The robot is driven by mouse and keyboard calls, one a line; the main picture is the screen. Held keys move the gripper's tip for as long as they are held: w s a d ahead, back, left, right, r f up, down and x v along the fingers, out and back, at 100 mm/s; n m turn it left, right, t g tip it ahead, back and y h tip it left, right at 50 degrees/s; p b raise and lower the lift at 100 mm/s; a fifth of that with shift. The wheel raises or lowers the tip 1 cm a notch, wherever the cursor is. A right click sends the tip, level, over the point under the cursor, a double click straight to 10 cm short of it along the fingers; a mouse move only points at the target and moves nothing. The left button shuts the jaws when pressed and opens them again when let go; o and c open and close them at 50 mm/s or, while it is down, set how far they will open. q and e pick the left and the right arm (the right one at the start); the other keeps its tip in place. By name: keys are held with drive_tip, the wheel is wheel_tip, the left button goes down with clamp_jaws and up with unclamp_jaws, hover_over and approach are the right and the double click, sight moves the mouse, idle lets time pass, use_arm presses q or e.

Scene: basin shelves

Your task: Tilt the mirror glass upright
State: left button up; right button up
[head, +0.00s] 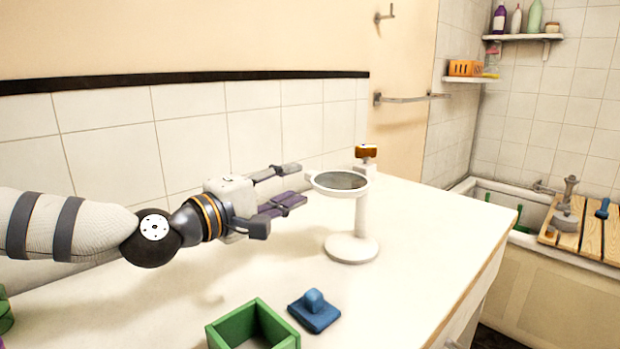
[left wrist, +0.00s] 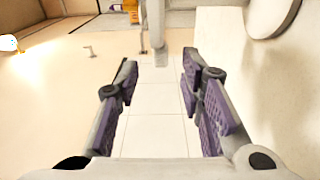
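A white table mirror (head: 365,215) stands on the counter on a round base (head: 351,248). Its mirror glass (head: 341,180) lies nearly flat, facing up, in a white ring with a small tab on its left side. My left gripper (head: 296,183) is open and empty, just left of the ring, at about its height and apart from it. In the left wrist view the gripper (left wrist: 158,72) shows two spread purple-padded fingers. The ring appears edge-on (left wrist: 154,20) beyond the fingertips, between them; part of the base (left wrist: 272,14) shows at top right. My right gripper is not in view.
A green open box (head: 228,325) and a blue block with a knob (head: 314,312) sit at the counter's front. A white dispenser with a brown top (head: 366,153) stands behind the mirror. The tiled wall is behind my left arm. A bathtub (head: 560,250) is at right.

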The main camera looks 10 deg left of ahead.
sight(308, 178)
use_arm(q)
drive_tip(key=x, duration=0.6)
drive_tip(key=shift+w+d, duration=0.1)
drive_tip(key=shift+w, duration=0.2)
clamp_jaws()
